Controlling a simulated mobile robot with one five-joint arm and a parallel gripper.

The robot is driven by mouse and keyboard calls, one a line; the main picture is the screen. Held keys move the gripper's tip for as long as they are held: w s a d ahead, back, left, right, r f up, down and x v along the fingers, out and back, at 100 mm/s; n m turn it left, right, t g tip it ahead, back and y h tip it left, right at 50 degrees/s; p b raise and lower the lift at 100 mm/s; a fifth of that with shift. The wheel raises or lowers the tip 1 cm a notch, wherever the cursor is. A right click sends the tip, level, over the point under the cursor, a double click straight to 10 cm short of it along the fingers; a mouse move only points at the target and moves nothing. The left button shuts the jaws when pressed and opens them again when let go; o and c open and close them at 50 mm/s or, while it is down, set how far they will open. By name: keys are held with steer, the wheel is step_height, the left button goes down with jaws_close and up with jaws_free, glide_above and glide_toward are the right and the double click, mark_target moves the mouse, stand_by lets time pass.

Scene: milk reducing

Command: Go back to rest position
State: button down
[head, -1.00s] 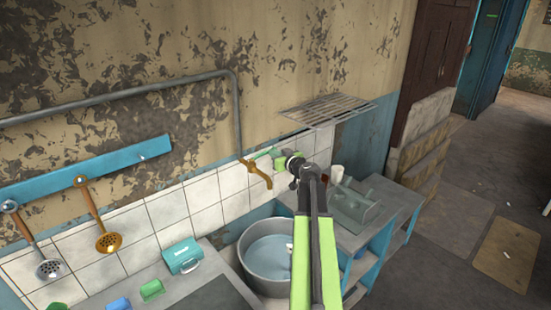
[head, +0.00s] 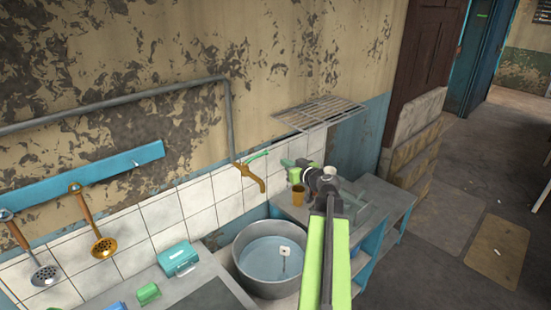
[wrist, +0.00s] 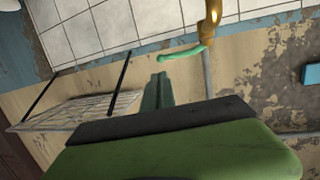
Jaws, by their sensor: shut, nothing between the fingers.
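My gripper (head: 289,163) shows in the head view at the end of my raised arm, with its green fingers to the right of the brass tap (head: 252,178). The fingers are shut and empty. In the wrist view the closed green fingers (wrist: 157,92) point toward the tiled wall, and the tap with its green handle (wrist: 183,54) is beyond them. My gripper appears clear of the tap and the counter, though the exact gap is hard to judge.
A metal basin of water (head: 240,255) stands below the tap. A wire shelf (head: 318,113) juts from the wall above. A teal box (head: 179,258) sits left of the basin. Open floor lies at right.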

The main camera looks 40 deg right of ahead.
steer(key=shift+d+v, duration=0.25)
steer(key=shift+v, duration=0.95)
